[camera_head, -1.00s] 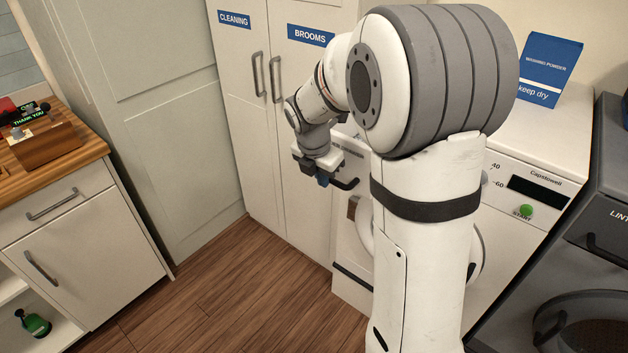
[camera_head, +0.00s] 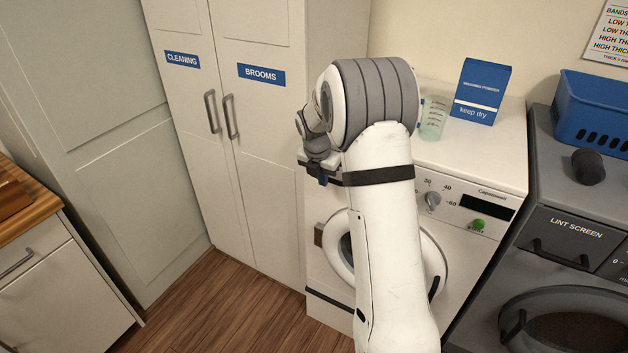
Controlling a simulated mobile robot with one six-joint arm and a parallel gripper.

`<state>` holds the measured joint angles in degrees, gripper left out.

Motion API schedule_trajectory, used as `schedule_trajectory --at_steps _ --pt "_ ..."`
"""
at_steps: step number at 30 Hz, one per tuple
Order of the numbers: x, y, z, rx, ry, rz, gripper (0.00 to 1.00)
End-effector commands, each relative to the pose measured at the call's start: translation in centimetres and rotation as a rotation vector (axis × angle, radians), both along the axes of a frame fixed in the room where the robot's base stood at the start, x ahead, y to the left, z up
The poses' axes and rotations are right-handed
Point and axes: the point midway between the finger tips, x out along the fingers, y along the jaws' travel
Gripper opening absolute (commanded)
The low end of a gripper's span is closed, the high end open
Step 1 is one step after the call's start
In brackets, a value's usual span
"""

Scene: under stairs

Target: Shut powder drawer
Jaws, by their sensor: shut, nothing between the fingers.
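The white washing machine (camera_head: 465,160) stands at the centre right, with its dial and green start button to the right of my arm. Its powder drawer is at the upper left of the front, mostly hidden behind my arm and gripper. A bit of its dark handle (camera_head: 335,178) shows beside my fingers. I cannot tell how far the drawer stands out. My gripper (camera_head: 322,178) is shut and empty, pointing down at the drawer front. Whether it touches the drawer is unclear.
A blue washing powder box (camera_head: 481,91) and a clear measuring cup (camera_head: 433,119) stand on the washer. The grey dryer (camera_head: 575,225) is at right, carrying a blue basket (camera_head: 595,112). Tall cupboards (camera_head: 245,130) stand close at left. The wooden floor in front is open.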

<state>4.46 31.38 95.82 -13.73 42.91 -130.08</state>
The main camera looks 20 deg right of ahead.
Motion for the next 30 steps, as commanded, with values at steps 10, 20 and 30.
schedule_trajectory --at_steps 10,20,30 --pt "0.2 0.0 0.3 -0.003 -0.014 0.002 0.00" --pt "-2.1 3.1 0.8 -0.003 -0.013 0.001 0.00" --pt "-3.4 4.3 7.4 -0.002 -0.006 0.000 0.00"
